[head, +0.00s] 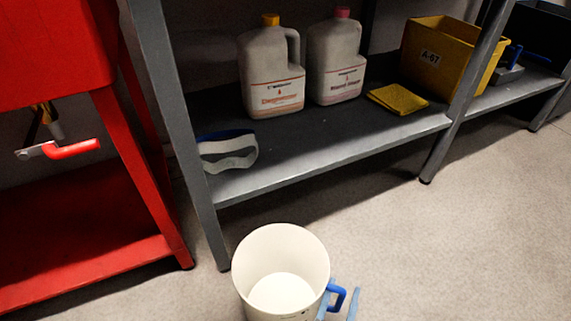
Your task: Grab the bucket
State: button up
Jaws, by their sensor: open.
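A white bucket (281,265) stands upright on the floor at the bottom centre of the head view. I look down into its open top, and it appears empty. Its blue handle (340,294) is on its right side. Two light-blue fingers of my gripper (339,302) show at the bottom edge, apart, one on each side of the handle. The left finger lies between the handle and the bucket wall, and the right finger is just right of the handle. The rest of my gripper and the bucket's base are out of frame.
A grey shelf (340,145) behind holds two jugs (271,75), a yellow bin (427,55), a yellow pad (398,98) and a blue-and-white item (228,150). Its front leg stands close behind the bucket. A red frame (150,180) is at left. Floor at right is clear.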

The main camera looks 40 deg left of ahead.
jog(key=b+x, duration=0.1)
jog(key=x, duration=0.2)
grip_shut()
dwell(1.4)
